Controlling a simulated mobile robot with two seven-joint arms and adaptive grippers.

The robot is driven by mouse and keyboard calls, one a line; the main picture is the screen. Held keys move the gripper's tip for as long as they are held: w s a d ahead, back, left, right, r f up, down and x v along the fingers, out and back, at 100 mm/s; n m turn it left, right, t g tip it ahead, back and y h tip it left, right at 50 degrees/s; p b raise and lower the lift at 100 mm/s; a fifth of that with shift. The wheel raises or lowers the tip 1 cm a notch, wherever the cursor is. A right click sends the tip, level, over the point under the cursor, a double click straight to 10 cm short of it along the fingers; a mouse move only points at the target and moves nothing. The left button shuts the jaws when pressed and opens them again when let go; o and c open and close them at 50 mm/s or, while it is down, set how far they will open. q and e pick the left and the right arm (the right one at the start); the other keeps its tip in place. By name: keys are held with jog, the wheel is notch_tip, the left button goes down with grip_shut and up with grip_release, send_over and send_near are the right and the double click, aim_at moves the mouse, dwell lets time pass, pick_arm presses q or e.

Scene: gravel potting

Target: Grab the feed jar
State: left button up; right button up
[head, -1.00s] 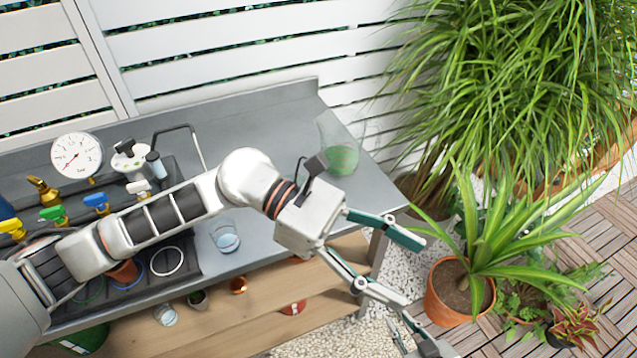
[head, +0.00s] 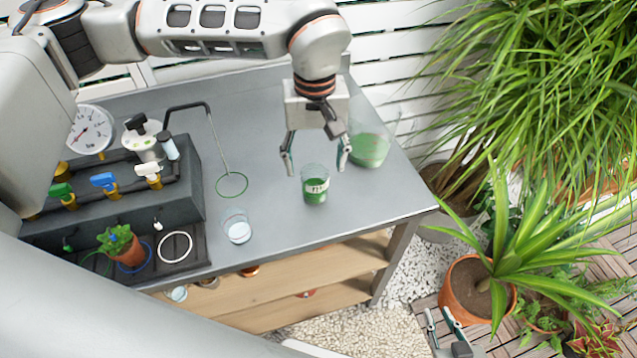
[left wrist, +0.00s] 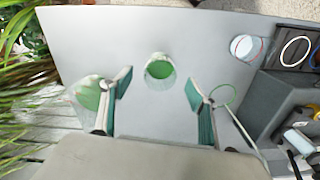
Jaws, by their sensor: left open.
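The feed jar (head: 316,190) is a clear glass with green contents and a white label, its lettering hard to read. It stands upright on the grey bench near the front edge. My left gripper (head: 315,168) is open and empty, pointing down just behind and above the jar. In the left wrist view the jar (left wrist: 160,70) shows between and beyond the two spread fingers, apparently untouched. My right gripper (head: 439,318) is low at the bottom right, its fingers apart, with nothing seen between them.
A larger clear vessel with green contents (head: 369,148) stands close right of my left gripper. A glass with pale contents (head: 237,228) and a green ring (head: 232,185) are to the left. The valve block (head: 180,190) is further left.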

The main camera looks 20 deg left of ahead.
aim_at(314, 179)
pick_arm(q)
jog(key=shift+w+a+f, duration=0.1)
jog(key=shift+f, duration=1.4)
jog(key=shift+w+a+f, duration=0.1)
jog(key=shift+f, duration=1.4)
jog(key=c, duration=1.3)
